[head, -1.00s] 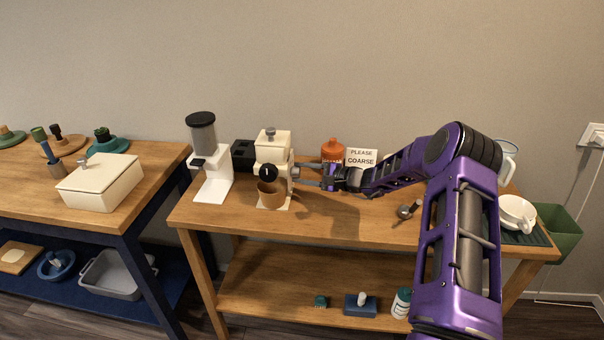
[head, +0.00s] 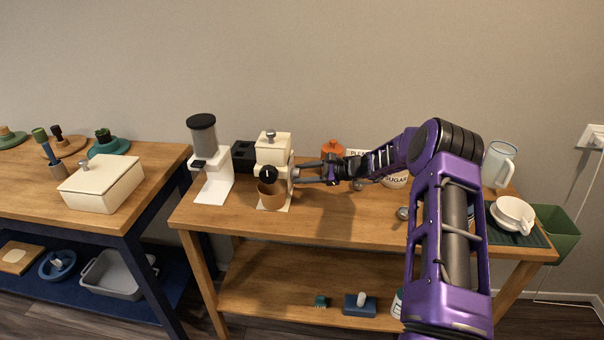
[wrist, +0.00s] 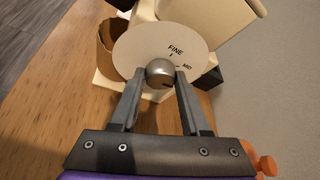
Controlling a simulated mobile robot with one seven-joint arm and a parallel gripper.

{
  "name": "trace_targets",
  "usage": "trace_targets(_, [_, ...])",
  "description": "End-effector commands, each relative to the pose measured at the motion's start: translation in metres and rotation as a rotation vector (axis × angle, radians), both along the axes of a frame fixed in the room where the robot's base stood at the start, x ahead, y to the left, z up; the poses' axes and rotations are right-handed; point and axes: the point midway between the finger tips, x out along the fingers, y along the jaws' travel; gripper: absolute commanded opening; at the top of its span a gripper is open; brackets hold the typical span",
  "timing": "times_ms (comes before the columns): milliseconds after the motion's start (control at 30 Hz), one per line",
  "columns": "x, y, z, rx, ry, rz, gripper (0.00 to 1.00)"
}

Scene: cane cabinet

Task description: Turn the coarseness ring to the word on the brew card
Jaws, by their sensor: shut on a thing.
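The cream grinder (head: 272,152) stands on the wooden table with a brown cup (head: 271,198) at its front. In the wrist view its pale round dial (wrist: 133,50) shows the words FINE and MID; the rest of the dial's lettering is out of sight. A round metal knob (wrist: 159,70) sits at the dial's centre, with a dark mark low on its right side. My gripper (wrist: 161,82) is shut on this knob, one finger on each side. In the head view my gripper (head: 299,173) reaches the grinder's right side. The brew card (head: 356,153) is mostly hidden behind my arm.
A white grinder with a clear hopper (head: 203,136) stands at left, beside a black box (head: 243,155). An orange bottle (head: 332,148) and a sugar jar (head: 395,181) stand behind my arm.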

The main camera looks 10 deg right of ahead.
Motion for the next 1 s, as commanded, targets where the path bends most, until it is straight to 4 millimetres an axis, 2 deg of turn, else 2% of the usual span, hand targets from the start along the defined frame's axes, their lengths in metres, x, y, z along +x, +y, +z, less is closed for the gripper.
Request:
trace_targets(500, [0.0028,-0.0009,0.0004,0.133,0.41,0.0,0.0])
trace_targets(1000, [0.0037,-0.0016,0.0016,0.184,0.56,-0.003,0.0])
